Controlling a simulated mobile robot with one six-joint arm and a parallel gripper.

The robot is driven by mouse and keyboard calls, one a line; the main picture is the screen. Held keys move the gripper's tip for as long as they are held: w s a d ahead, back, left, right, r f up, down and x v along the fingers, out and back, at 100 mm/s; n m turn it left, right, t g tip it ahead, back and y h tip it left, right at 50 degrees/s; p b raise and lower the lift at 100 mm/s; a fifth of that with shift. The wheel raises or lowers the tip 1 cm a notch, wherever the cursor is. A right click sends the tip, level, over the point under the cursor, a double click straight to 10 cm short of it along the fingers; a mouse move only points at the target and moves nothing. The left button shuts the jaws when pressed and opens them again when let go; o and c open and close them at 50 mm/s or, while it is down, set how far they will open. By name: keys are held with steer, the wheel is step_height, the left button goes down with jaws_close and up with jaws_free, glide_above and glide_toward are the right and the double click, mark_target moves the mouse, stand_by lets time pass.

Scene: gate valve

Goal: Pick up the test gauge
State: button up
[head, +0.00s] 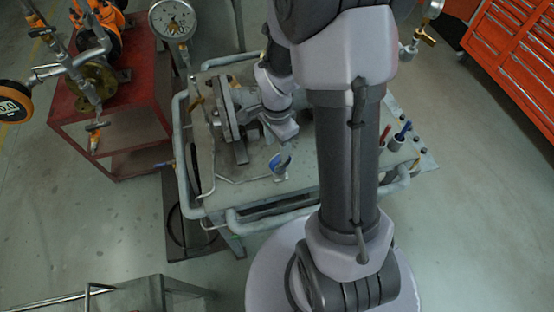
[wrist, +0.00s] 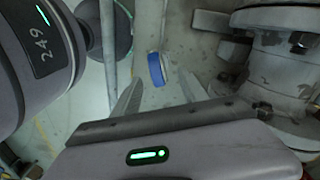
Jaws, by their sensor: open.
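A round white-faced dial gauge (head: 173,22) stands on a stem at the top left of the head view. I cannot tell which is the test gauge; neither is recognisable in the wrist view. My gripper (head: 285,128) is low over the workbench, beside the grey flanged valve (head: 228,108). In the wrist view my gripper (wrist: 162,78) is open, its fingers apart with nothing between them. A blue and white object (wrist: 156,69) appears beyond the fingertips; it also shows on the bench (head: 280,166).
The grey workbench (head: 245,190) has a tube rail around its edge. Red and blue marker-like items (head: 398,138) stand at its right. A red cart (head: 125,145) with valves and pipes is at left; a red drawer cabinet (head: 510,60) is upper right. Floor at right is clear.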

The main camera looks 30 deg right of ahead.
mark_target(279, 165)
steer(key=f, duration=0.2)
steer(key=f+b, duration=0.1)
steer(key=f, duration=0.1)
steer(key=f+b, duration=0.1)
steer(key=f, duration=0.2)
steer(key=shift+s+d, duration=0.15)
steer(key=shift+d, duration=0.2)
steer(key=shift+r, duration=0.1)
steer(key=shift+c, duration=0.2)
jaws_close()
